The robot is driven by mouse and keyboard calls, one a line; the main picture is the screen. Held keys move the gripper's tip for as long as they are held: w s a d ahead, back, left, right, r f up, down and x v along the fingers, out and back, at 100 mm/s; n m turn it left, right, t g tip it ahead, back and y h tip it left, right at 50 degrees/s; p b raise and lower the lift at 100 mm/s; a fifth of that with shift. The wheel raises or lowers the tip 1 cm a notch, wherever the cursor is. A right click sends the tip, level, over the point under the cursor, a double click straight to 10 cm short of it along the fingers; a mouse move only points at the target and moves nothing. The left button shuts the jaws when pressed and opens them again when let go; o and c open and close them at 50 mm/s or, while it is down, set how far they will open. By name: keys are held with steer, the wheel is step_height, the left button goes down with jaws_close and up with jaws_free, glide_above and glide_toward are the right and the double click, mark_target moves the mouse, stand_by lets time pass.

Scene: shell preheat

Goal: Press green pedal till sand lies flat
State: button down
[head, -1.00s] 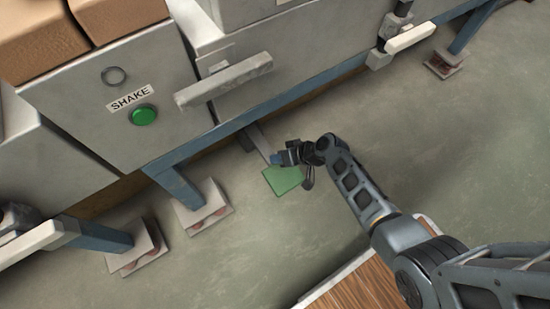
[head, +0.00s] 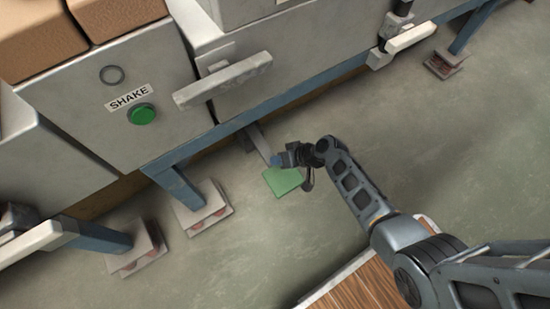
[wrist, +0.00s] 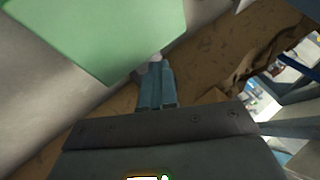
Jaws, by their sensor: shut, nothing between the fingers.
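The green pedal (head: 285,182) is a flat plate near the floor, at the end of a grey bar that comes out from under the machine. My gripper (head: 277,160) is shut and empty at the far edge of the pedal in the head view. I cannot tell whether it touches the pedal. In the wrist view the green pedal (wrist: 95,35) fills the upper left, and the shut fingertips of my gripper (wrist: 155,65) lie just below and right of its edge. No sand can be made out in either view.
The grey machine (head: 80,125) carries a green button (head: 142,114) under a SHAKE label (head: 128,97). A grey handle bar (head: 222,83) juts out above the pedal. Blue legs stand on foot plates (head: 203,208) at left. Open floor (head: 420,145) lies right of my arm.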

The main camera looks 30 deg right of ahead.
steer(key=shift+s+a+f, duration=0.1)
steer(key=shift+s+f, duration=0.1)
steer(key=shift+f, duration=0.25)
steer(key=shift+s+a+f, duration=0.1)
steer(key=shift+s+f, duration=0.1)
steer(key=shift+f, duration=0.25)
stand_by(0.5)
steer(key=shift+r, duration=0.1)
steer(key=shift+r+p, duration=2.1)
steer(key=shift+r, duration=0.45)
steer(key=shift+w+d+r, duration=0.1)
steer(key=shift+w+r, duration=0.15)
steer(key=shift+r, duration=0.1)
steer(key=shift+r, duration=0.1)
steer(key=r+p, duration=0.4)
steer(key=r, duration=0.1)
steer(key=shift+w+p, duration=0.25)
steer(key=shift+p, duration=0.05)
steer(key=shift+d, duration=0.1)
stand_by(0.9)
